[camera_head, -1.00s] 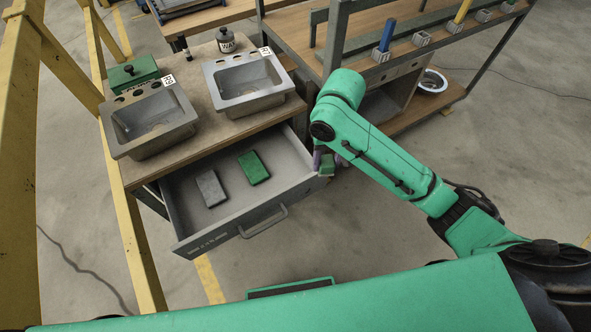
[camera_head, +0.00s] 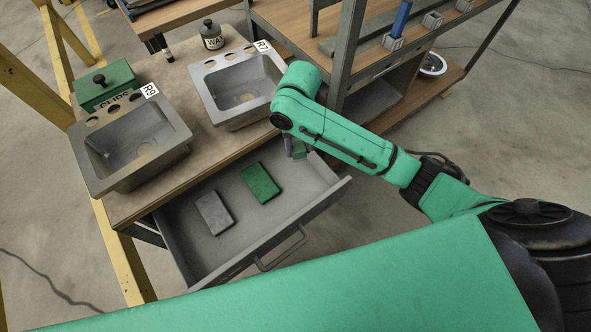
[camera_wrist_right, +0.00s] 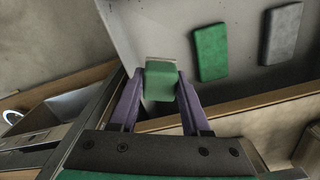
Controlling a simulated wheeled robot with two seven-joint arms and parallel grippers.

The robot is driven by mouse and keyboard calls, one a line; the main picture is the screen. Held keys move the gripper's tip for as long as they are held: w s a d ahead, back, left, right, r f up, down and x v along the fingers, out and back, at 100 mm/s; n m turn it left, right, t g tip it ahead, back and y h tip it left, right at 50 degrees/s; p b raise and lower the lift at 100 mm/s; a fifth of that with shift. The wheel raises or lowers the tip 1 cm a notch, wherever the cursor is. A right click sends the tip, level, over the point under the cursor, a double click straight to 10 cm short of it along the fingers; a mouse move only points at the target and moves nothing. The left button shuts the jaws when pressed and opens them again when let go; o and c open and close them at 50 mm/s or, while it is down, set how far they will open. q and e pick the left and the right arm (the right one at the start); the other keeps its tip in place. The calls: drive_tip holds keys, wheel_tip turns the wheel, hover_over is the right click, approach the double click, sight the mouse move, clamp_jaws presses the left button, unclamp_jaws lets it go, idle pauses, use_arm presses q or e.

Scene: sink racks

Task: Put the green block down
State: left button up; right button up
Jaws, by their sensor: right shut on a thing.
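My right gripper (camera_head: 293,146) is shut on a small green block (camera_wrist_right: 160,82), held between two purple fingers in the right wrist view. In the head view the held block (camera_head: 299,151) is mostly hidden by my arm and appears over the back right corner of the open drawer (camera_head: 315,189). The wrist view shows the drawer floor beyond it; contact with it cannot be told. A larger, flat green block (camera_head: 260,183) lies in the drawer, with a grey block (camera_head: 214,212) to its left. Both also show in the wrist view, apart from the held block.
Two grey sinks (camera_head: 190,130) (camera_head: 207,89) stand on the wooden bench above the drawer. A metal-framed rack (camera_head: 346,60) rises behind my arm. The drawer's right part has bare floor.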

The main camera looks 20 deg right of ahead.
wheel_tip(320, 180, down, 13)
drive_tip(key=shift+r+b, duration=0.2)
drive_tip(key=shift+b, duration=0.4)
use_arm(q)
drive_tip(key=shift+w+d+f, duration=0.15)
drive_tip(key=shift+d+f, duration=0.1)
drive_tip(key=shift+f, duration=0.4)
use_arm(e)
drive_tip(key=shift+w+f, duration=0.1)
drive_tip(key=shift+f, duration=0.3)
drive_tip(key=o, duration=1.2)
drive_tip(key=shift+f, duration=0.1)
wheel_tip(320, 180, up, 12)
drive_tip(key=shift+r+p, duration=0.2)
drive_tip(key=shift+p, duration=0.5)
use_arm(q)
drive_tip(key=shift+s+a+r, duration=0.1)
drive_tip(key=shift+s+r, duration=0.1)
drive_tip(key=shift+r, duration=0.45)
